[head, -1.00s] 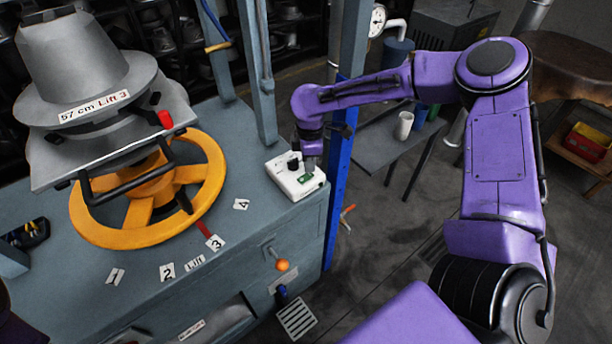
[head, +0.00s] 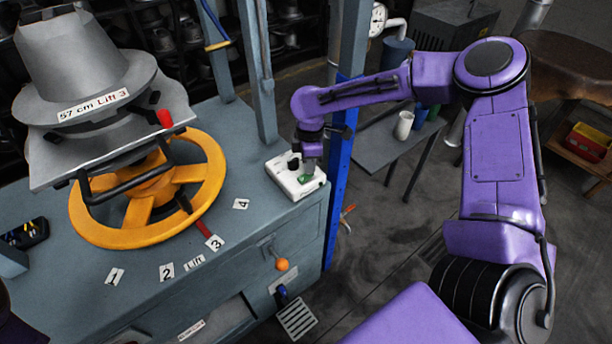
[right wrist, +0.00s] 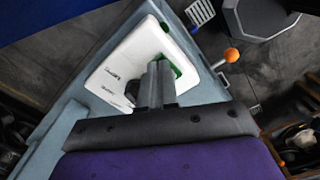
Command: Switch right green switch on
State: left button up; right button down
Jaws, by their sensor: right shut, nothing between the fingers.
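The white switch box (head: 283,179) sits on the near right corner of the grey-blue machine top. A green switch (head: 305,179) shows on its right part, partly covered by my right gripper (head: 309,168). In the right wrist view the shut fingertips (right wrist: 160,66) are over the white box (right wrist: 124,62), right beside the green switch (right wrist: 177,68). They look to be at or touching it, but contact is hard to tell. A second green spot (right wrist: 164,27) shows farther along the box. Whether the switch is on is not clear. My left gripper is not in view.
A blue post (head: 339,185) stands just right of the box. An orange-knobbed lever (head: 282,264) is on the machine's front below. The yellow handwheel (head: 88,225) and the grey hat press (head: 85,60) are to the left. Numbered labels lie on the machine top.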

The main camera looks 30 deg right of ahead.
jog(key=shift+f+b, duration=0.3)
jog(key=shift+f, duration=0.35)
jog(key=shift+s, duration=0.1)
jog(key=shift+r+p, duration=0.85)
jog(key=shift+p, duration=0.25)
notch_tip(320, 180, up, 2)
jog(key=shift+r+p, duration=0.2)
jog(key=shift+p, duration=1)
notch_tip(320, 180, up, 3)
jog(key=p, duration=0.3)
jog(key=shift+a+f, duration=0.1)
jog(key=shift+f, duration=0.05)
